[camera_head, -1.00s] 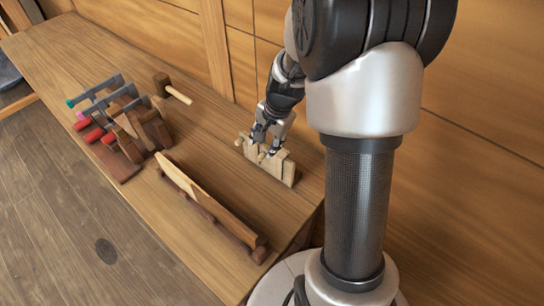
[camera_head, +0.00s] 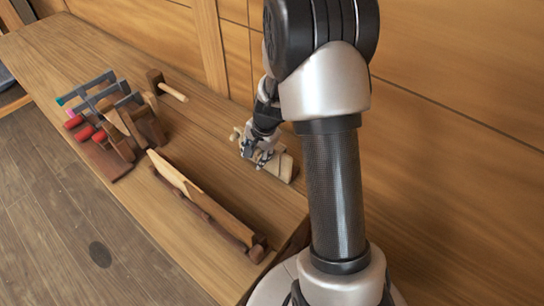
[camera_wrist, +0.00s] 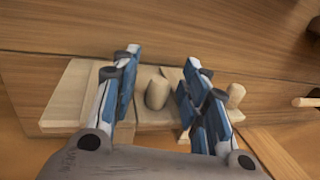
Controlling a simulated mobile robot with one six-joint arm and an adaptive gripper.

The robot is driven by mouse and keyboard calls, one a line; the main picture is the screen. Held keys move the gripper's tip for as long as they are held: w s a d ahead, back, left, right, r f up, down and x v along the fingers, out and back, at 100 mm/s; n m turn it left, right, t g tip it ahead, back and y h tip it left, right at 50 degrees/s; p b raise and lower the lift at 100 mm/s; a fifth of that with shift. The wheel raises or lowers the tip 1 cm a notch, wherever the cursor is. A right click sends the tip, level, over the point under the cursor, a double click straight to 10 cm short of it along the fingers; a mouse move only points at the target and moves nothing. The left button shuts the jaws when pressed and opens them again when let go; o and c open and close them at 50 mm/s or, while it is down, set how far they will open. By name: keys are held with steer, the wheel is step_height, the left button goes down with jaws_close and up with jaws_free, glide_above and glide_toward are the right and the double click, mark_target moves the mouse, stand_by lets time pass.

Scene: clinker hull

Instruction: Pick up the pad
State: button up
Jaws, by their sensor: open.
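My gripper (camera_head: 262,150) is at the pale wooden rack (camera_head: 284,171) near the right end of the bench. In the wrist view my gripper (camera_wrist: 160,68) is open, its blue-grey fingers apart on either side of a small pale rounded piece (camera_wrist: 157,93). A gap shows between each finger and this piece in that view. It may be the pad, but I cannot tell for certain. The rack (camera_wrist: 72,98) reaches out to the left behind the fingers. A second small pale piece (camera_wrist: 236,95) stands right of the right finger. The fingers hide parts of the rack.
The bench (camera_head: 195,130) also holds a long plank (camera_head: 198,200) on a dark bar, a mallet (camera_head: 172,92) and several clamps and planes with red handles (camera_head: 108,120). A panelled wooden wall (camera_head: 450,130) runs behind. Bare bench lies between the rack and the mallet.

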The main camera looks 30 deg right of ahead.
jaws_close()
stand_by(0.4)
steer(key=shift+r, duration=0.15)
